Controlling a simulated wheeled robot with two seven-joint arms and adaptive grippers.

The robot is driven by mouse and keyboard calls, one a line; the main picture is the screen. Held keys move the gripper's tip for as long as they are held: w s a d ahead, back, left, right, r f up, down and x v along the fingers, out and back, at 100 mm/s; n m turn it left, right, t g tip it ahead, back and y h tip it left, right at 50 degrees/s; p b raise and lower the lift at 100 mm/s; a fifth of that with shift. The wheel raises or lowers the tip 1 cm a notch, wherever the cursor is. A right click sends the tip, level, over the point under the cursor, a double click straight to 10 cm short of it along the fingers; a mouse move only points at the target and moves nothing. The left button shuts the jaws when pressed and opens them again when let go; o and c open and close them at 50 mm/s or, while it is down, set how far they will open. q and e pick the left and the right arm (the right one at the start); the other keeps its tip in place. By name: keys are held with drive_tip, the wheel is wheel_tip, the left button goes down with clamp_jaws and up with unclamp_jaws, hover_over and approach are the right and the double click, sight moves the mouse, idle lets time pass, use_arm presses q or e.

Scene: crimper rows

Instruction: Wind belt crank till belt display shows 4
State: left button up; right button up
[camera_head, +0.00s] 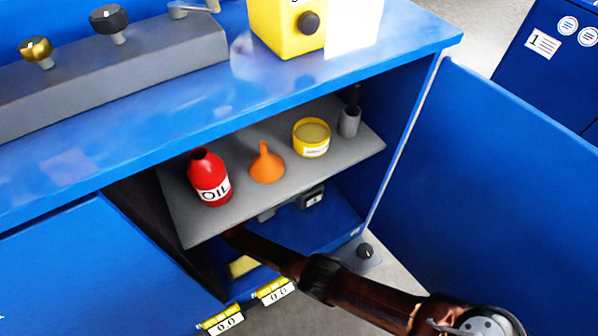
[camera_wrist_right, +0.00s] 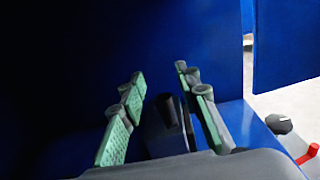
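The belt crank cannot be named with certainty. In the right wrist view a dark cylindrical knob or handle (camera_wrist_right: 168,112) stands between the two green-padded fingers of my right gripper (camera_wrist_right: 160,95). The fingers are spread, with gaps visible beside the handle. In the head view my right arm reaches under the grey shelf, and its gripper is hidden there. Two small yellow-topped displays, a left one (camera_head: 222,322) and a right one (camera_head: 274,292), sit at the cabinet's lower edge. Each seems to read 0.0; I cannot tell which is the belt display. My left gripper is not in view.
The grey shelf (camera_head: 240,205) above my right arm carries a red oil bottle (camera_head: 209,178), an orange funnel (camera_head: 267,165), a yellow tin (camera_head: 311,138) and a grey cup (camera_head: 349,121). The blue door (camera_head: 500,170) stands open at the right. A black knob (camera_head: 365,251) is near the cabinet's foot.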

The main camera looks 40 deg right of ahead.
wheel_tip(320, 180, up, 7)
idle(0.3)
idle(0.5)
